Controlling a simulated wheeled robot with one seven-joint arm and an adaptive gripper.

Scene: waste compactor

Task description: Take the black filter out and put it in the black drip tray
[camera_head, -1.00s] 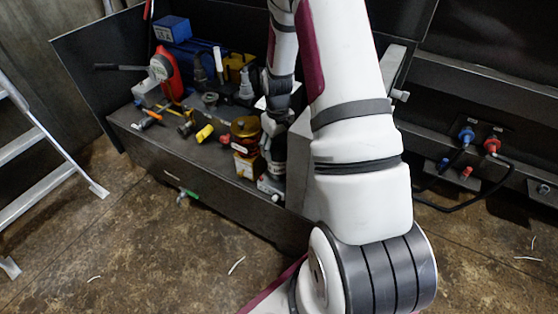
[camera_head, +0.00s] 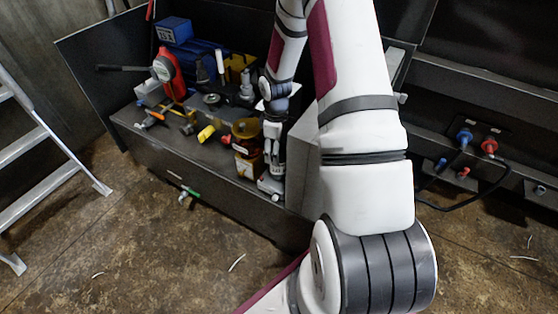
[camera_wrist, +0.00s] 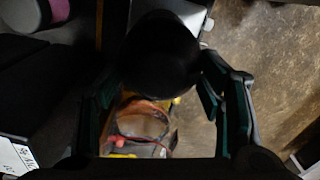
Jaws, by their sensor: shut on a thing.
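In the wrist view my gripper (camera_wrist: 158,72) has its two green-lined fingers on either side of a dark round thing, the black filter (camera_wrist: 162,45), and is shut on it. An open amber bowl (camera_wrist: 140,122) with a reddish rim shows below and beyond the filter. In the head view the amber bowl (camera_head: 246,129) stands at the front right of the dark bench, close to my wrist. The filter cannot be made out in the head view. I cannot clearly tell which dark shape is the black drip tray.
The dark bench (camera_head: 150,152) is crowded. A red tool with a black handle (camera_head: 165,68), a blue box (camera_head: 173,30) and a yellow piece (camera_head: 206,133) stand left of my wrist. A ladder (camera_head: 40,135) leans at the far left. The front floor is mostly clear.

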